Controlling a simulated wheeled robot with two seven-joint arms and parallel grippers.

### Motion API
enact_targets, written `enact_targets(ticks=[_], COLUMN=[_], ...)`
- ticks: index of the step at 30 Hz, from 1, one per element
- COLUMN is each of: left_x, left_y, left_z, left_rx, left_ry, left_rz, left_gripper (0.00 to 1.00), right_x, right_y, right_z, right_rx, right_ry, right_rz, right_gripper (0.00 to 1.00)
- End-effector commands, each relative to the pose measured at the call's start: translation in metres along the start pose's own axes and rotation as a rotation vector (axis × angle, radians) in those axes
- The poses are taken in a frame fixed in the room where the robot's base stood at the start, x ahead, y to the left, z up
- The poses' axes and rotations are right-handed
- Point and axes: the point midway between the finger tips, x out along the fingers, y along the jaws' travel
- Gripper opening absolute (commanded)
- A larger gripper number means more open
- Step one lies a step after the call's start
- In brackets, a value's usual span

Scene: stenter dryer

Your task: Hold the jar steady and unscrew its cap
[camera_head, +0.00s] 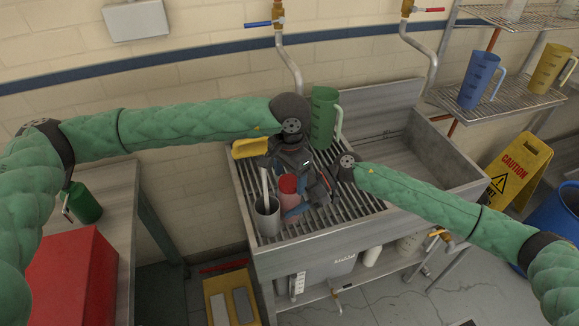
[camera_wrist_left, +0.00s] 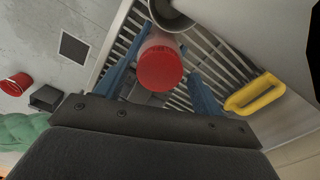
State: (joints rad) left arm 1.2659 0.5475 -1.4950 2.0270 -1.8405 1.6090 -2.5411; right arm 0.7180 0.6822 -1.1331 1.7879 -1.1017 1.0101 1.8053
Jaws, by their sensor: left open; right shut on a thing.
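The jar (camera_head: 290,201) with its red cap (camera_head: 288,183) stands on the slatted rack at the sink. In the left wrist view, the round red cap (camera_wrist_left: 160,68) shows from above between the two blue fingers. My left gripper (camera_head: 287,168) is open and hangs over the jar, with a finger on either side of the cap; I cannot tell whether they touch it. My right gripper (camera_head: 297,209) comes in from the right, low down, and is shut on the jar. Dark gripper bodies hide part of the jar in the head view.
A grey metal cup (camera_head: 267,221) stands close to the jar's left. A yellow-handled object (camera_head: 250,148) is behind it. A green jug (camera_head: 324,118) stands behind the grippers. The sink basin (camera_head: 405,160) is to the right.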

Motion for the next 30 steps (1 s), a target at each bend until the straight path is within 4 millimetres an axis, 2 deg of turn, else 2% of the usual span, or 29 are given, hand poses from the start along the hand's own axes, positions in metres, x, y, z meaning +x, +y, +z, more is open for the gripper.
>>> enact_targets(ticks=[11,18,25,30], left_x=[0.0051,0.0049,0.005,0.0051], left_y=[0.0001,0.0,-0.0001,0.0], left_z=[-0.0001,-0.0001,0.0,0.0001], left_rx=[0.0,0.0,-0.024,-0.203], left_ry=[0.001,0.0,0.0,0.0], left_rz=[0.0,0.0,0.0,0.0], left_gripper=[0.68,0.23,0.22,0.22], right_x=[-0.0002,-0.0002,-0.0002,-0.0002], right_y=[0.0001,0.0001,0.0001,0.0], right_z=[-0.0005,-0.0005,-0.0004,-0.0003], right_rx=[0.0,0.0,-0.001,0.0], right_ry=[0.0,0.0,0.0,0.0], right_rz=[0.0,0.0,0.0,0.0], right_gripper=[0.0,0.0,0.0,0.0])
